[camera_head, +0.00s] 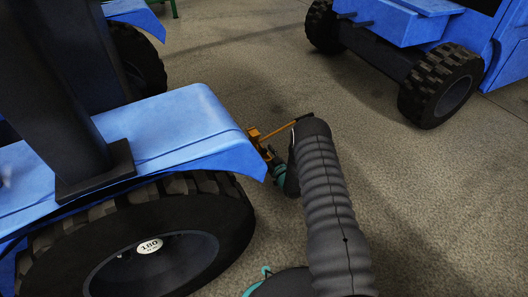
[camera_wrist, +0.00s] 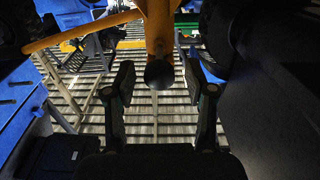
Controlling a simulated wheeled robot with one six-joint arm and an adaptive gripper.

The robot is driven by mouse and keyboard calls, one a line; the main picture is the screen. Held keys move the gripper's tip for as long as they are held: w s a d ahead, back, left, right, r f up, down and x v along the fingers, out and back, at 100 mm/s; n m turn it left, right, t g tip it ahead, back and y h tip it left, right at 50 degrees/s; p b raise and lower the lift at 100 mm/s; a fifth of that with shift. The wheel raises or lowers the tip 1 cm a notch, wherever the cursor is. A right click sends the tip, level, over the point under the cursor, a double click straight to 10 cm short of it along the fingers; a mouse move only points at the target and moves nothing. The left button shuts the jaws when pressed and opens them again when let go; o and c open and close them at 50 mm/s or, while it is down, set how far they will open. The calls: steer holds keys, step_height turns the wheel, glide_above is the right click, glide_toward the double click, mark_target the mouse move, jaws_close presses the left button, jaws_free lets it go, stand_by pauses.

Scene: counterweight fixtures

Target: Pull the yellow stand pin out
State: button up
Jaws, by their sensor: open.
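In the wrist view a yellow upright piece (camera_wrist: 157,25) comes down from the top edge and ends in a dark round knob (camera_wrist: 159,74). A yellow bar (camera_wrist: 75,33) runs from it to the left. I cannot tell which yellow part is the stand pin. My gripper (camera_wrist: 158,70) is open, with one finger on each side of the knob and gaps showing on both sides. In the head view the yellow fitting (camera_head: 256,139) sits at the blue fender's corner, with its bar (camera_head: 290,124) reaching right. My arm hides most of the gripper there.
A blue fender (camera_head: 165,125) and a large black tyre (camera_head: 215,205) stand close on the left of my arm. Another blue vehicle (camera_head: 410,25) with black wheels (camera_head: 440,85) stands at the upper right. The floor (camera_head: 450,190) between is clear.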

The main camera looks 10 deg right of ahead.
steer(key=v, duration=1.1)
steer(key=shift+s+r, duration=0.1)
steer(key=shift+r, duration=0.05)
steer(key=w+d+r+g+h+p, duration=0.15)
steer(key=w+r, duration=0.35)
steer(key=r, duration=0.6)
steer(key=s+d+r+m+g+h+p, duration=0.1)
steer(key=s+r+g+h+p, duration=0.15)
steer(key=r, duration=1.15)
steer(key=s+d+r+m+g+h+p, duration=0.1)
steer(key=s+d+r+h, duration=0.15)
steer(key=r, duration=1.15)
steer(key=s+a+r+m+g+h+p, duration=0.1)
steer(key=s+r, duration=0.5)
steer(key=s, duration=0.3)
steer(key=s+a+r+m+g+h+p, duration=0.1)
steer(key=s+r+g+p, duration=0.1)
steer(key=s+r, duration=0.55)
steer(key=s+a+r+g+p, duration=0.1)
steer(key=s, duration=1)
steer(key=s+a+r+g+y+p, duration=0.1)
steer(key=s+g, duration=0.1)
steer(key=s, duration=0.8)
steer(key=shift+s+a+r+m, duration=0.25)
steer(key=shift+s+r+m, duration=0.05)
steer(key=shift+s+r, duration=0.1)
